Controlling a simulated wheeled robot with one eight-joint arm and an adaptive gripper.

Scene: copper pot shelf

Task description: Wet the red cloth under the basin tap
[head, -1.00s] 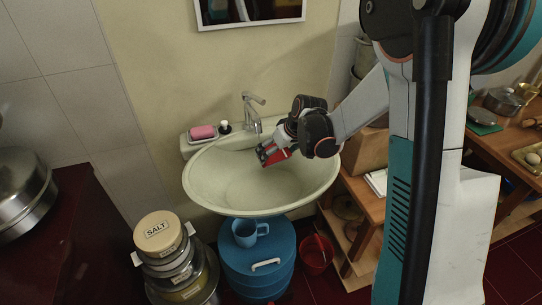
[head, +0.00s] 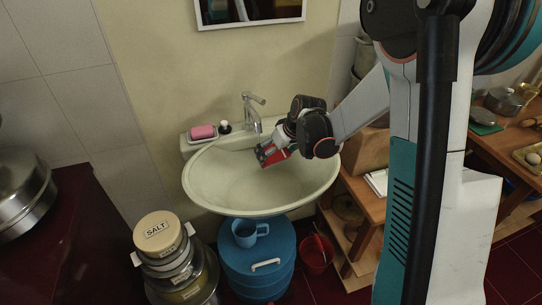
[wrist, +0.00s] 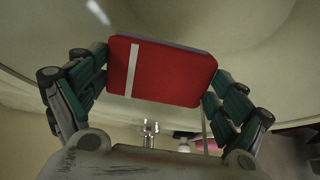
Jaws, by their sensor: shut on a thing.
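The red cloth (head: 276,157) is a folded flat pad with a white stripe; it shows large in the wrist view (wrist: 165,75). My gripper (head: 267,154) is shut on it, with a finger at each side edge. It holds the cloth over the back right part of the pale green basin (head: 225,190), inside the rim. The chrome tap (head: 249,110) stands at the basin's back edge, just behind and left of the cloth; it also shows in the wrist view (wrist: 150,130). I cannot tell whether water runs.
Pink soap (head: 203,132) in a dish and a small dark bottle (head: 225,127) sit on the basin's back ledge. A blue barrel (head: 255,268) with a blue mug (head: 246,232) stands below. A red bucket (head: 316,254) and a wooden shelf (head: 365,205) are at right.

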